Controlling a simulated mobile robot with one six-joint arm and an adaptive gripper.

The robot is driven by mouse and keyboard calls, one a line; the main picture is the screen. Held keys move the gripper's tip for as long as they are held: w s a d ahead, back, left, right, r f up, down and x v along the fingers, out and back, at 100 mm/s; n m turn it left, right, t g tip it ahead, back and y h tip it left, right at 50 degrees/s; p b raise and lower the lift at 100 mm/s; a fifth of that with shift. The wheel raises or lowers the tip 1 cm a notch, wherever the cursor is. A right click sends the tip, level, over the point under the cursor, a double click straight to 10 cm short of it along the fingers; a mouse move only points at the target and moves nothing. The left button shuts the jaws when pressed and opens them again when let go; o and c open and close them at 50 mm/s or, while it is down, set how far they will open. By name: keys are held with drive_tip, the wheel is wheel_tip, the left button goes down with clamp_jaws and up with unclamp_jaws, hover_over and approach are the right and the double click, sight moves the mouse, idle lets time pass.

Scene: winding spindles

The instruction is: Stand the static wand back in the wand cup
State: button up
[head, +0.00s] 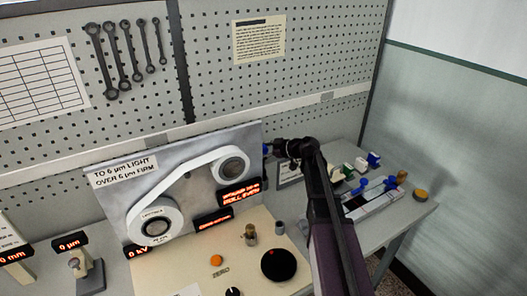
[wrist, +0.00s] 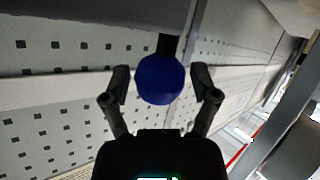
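My gripper (head: 276,150) is beside the right edge of the upright grey panel, pointing left. A blue round piece with a dark part behind it, possibly the static wand (wrist: 160,80), shows end-on between the two fingers (wrist: 160,88) in the wrist view. Narrow gaps seem to show on both sides, so I cannot tell whether the fingers touch it. It also shows as a blue spot at the gripper's tip in the head view (head: 266,149). A small grey cylinder, possibly the wand cup (head: 280,228), stands on the cream bench top.
The panel (head: 190,150) carries two white rolls with a strip. A black round knob (head: 279,265), an orange button (head: 216,260) and a brass-coloured piece (head: 250,235) are on the bench top. A side table (head: 405,225) holds a tray and blue-handled items. A pegboard (head: 220,90) stands behind.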

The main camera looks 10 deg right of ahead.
drive_tip(key=shift+r, duration=0.15)
idle(0.4)
wheel_tip(320, 180, up, 26)
drive_tip(key=p, duration=2.6)
drive_tip(key=shift+s, duration=0.45)
drive_tip(key=shift+s+r, duration=0.1)
idle(0.5)
